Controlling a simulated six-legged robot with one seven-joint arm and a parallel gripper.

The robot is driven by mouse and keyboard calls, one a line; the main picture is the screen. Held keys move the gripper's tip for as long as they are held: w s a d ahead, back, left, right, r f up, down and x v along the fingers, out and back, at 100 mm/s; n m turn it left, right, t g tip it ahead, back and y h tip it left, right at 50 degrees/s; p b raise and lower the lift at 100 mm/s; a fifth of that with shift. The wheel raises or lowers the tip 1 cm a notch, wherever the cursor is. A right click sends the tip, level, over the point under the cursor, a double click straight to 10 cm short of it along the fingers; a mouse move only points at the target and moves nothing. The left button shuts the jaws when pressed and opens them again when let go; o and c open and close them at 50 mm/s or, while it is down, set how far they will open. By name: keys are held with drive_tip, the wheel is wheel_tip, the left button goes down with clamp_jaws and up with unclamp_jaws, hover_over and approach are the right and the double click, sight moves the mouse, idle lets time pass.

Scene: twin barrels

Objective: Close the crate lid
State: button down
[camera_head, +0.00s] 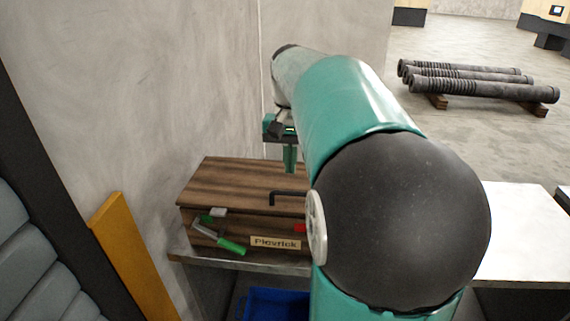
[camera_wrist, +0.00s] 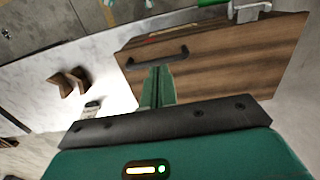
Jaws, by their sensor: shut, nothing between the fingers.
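A brown wooden crate (camera_head: 215,238) with a name plate on its front stands on a bench by the wall. Its lid (camera_head: 235,178) lies flat across the top and looks shut, though my arm hides the right part. A black bar handle (camera_head: 287,196) sits at the lid's front edge; it also shows in the wrist view (camera_wrist: 158,58). My gripper (camera_head: 290,168) is above the lid, pointing down, with its green fingers together and empty. In the wrist view the fingertips (camera_wrist: 157,72) appear just beside the handle; I cannot tell whether they touch.
A green-handled tool (camera_head: 230,245) is at the crate's front. A blue bin (camera_head: 270,304) is below the bench. The white bench top (camera_head: 520,230) is clear at the right. Dark pipes (camera_head: 480,85) lie on wooden blocks on the floor behind. A wall stands close behind the crate.

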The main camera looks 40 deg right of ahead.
sight(289, 212)
wheel_tip(289, 212, down, 11)
drive_tip(key=shift+s+a+f, duration=0.1)
drive_tip(key=shift+s+a, duration=0.05)
drive_tip(key=shift+f, duration=0.15)
drive_tip(key=shift+f, duration=0.1)
